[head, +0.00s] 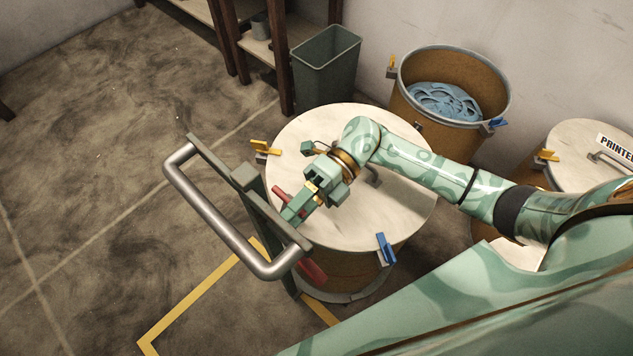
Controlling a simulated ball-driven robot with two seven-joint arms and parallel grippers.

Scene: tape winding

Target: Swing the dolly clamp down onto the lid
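The drum's round pale lid (400,215) lies flat on the brown drum (345,268). The dolly (222,160) stands at the drum's left, with a grey tube handle (215,215) and a dark upright. A red clamp part (279,194) shows at the upright, near the lid's left edge. Another red part (313,269) is lower, beside the drum. My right gripper (290,217) reaches over the lid, its fingers pointing down-left beside the upper red part. Whether they grip it is unclear. My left gripper is not in view.
A yellow latch (264,148) and a blue latch (385,249) sit at the lid's rim. An open drum (420,118) with blue contents and a bin (325,72) stand behind. Another lidded drum (570,155) is at right. Floor at left is clear.

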